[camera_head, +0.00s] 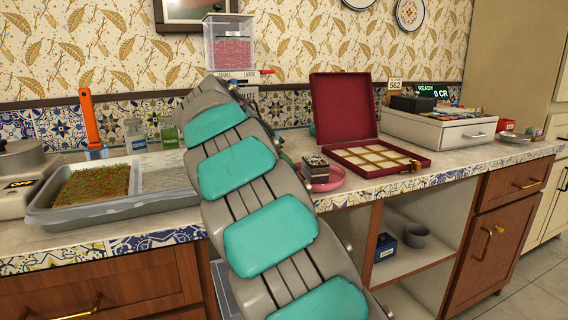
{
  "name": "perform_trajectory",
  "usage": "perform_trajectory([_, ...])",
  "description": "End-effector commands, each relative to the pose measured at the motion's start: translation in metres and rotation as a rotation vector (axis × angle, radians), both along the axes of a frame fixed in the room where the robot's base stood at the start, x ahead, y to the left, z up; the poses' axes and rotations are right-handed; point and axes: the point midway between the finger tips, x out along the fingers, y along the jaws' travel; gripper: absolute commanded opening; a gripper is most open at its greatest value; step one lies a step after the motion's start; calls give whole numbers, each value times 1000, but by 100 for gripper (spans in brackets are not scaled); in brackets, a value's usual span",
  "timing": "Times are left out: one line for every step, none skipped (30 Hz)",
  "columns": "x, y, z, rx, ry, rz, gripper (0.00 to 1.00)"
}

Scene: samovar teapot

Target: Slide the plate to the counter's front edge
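A pink round plate (332,182) sits on the counter (385,187) right of my arm, close to the front edge. A small dark, patterned block-like stack (316,170) stands on it. The plate's left part is hidden behind my arm. My grey arm with teal pads rises across the middle of the view. Some dark grey parts, perhaps of my gripper (287,157), show between the arm and the plate. The fingertips are hidden, so I cannot tell whether they are open or touch the plate.
An open red box (345,105) with pale compartments lies just behind and right of the plate. A white drawer unit (435,127) stands farther right. A grey tray (90,212) with green sprouts is on the left. Open shelves lie below the counter.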

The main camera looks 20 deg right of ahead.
Motion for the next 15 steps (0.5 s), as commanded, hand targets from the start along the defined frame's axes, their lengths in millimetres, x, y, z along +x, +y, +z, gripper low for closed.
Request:
perform_trajectory([0,0,0,0,0,0,12])
perform_trajectory([0,0,0,0,0,0,12])
perform_trajectory([0,0,0,0,0,0,8])
perform_trajectory([0,0,0,0,0,0,4])
perform_trajectory([0,0,0,0,0,0,1])
perform_trajectory([0,0,0,0,0,0,0])
perform_trajectory([0,0,0,0,0,0,0])
perform_trajectory([0,0,0,0,0,0,0])
perform_trajectory([0,0,0,0,1,1,0])
perform_trajectory([0,0,0,-1,0,1,0])
perform_trajectory([0,0,0,0,1,1,0])
perform_trajectory([0,0,0,0,1,1,0])
perform_trajectory([0,0,0,0,1,1,0])
perform_trajectory([0,0,0,0,1,1,0])
perform_trajectory([0,0,0,-1,0,1,0])
